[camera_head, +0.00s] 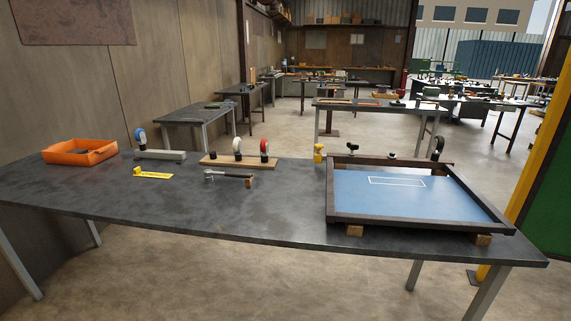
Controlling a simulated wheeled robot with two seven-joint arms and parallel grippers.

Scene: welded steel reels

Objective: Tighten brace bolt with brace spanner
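A tool with a silver head and a dark handle (230,176) lies near the middle of the dark bench; I cannot tell whether it is the brace spanner. A dark frame (428,229) around a blue panel sits on wooden blocks at the bench's right. A brown bar (372,159) runs along its back edge. Small dark bolt-like parts (391,155) stand on this bar; which is the brace bolt, and how tight it is, is too small to tell. A black ring-shaped piece (438,146) stands at the bar's right end. Neither gripper shows.
An orange tray (80,155) stands at the bench's far left. A grey block (160,155) with a blue ring piece, a yellow tag (153,175) and a wooden board (225,162) with white and red ring pieces lie nearby. The bench's front left (130,208) is clear.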

